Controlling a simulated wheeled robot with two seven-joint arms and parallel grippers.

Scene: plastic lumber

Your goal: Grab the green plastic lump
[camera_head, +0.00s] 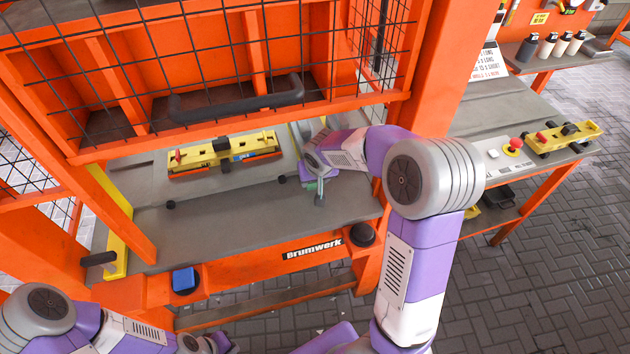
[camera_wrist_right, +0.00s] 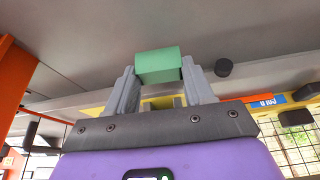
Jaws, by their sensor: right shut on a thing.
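The green plastic lump (camera_wrist_right: 158,62) is a small block in the right wrist view. It sits between the two grey fingertips of my right gripper (camera_wrist_right: 158,75), which is shut on it. In the head view my right gripper (camera_head: 319,191) points down at the right part of the grey machine bed (camera_head: 240,225); the lump is hard to make out there, mostly hidden by the fingers. My left gripper (camera_head: 210,345) is at the bottom edge of the head view, small and partly cut off; its jaws cannot be read.
A yellow clamp fixture (camera_head: 225,150) stands on the bed left of my right gripper. The orange mesh guard (camera_head: 240,50) with a dark handle (camera_head: 236,101) hangs just above. Orange posts flank the opening. A side table (camera_head: 510,165) at right bears another yellow fixture (camera_head: 562,137).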

